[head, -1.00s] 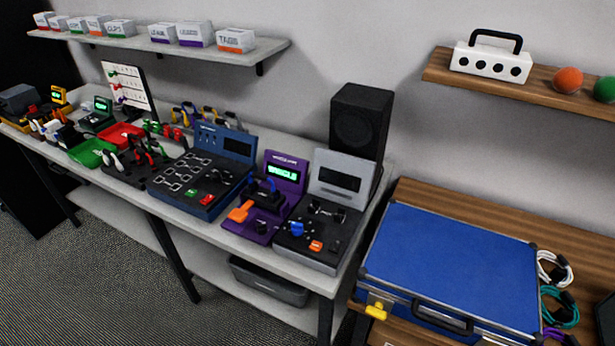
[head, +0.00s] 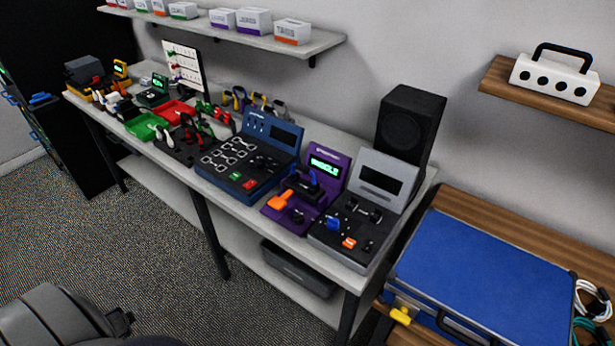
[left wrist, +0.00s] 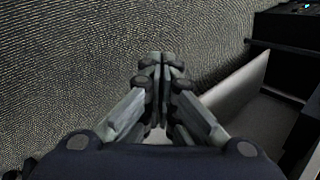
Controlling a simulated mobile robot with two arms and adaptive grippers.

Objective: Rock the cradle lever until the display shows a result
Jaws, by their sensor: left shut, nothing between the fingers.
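The purple wiggle tester (head: 322,179) stands on the grey bench in the head view, with a lit green display (head: 325,168) whose text looks like "WIGGLE". Its dark cradle with blue parts (head: 303,185) sits in front of the display. An orange lever (head: 280,201) sticks out at the cradle's left front. My left gripper (left wrist: 162,65) shows in the left wrist view, shut and empty above the carpet, away from the tester. A dark grey arm part of mine shows at the bottom left of the head view. My right gripper is not in view.
A grey-black tester (head: 358,215) stands right of the purple one, a blue tester (head: 250,155) left of it. A black speaker (head: 409,125) stands behind. A blue case (head: 485,265) lies on the wooden table at right. The carpet (head: 150,230) before the bench is clear.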

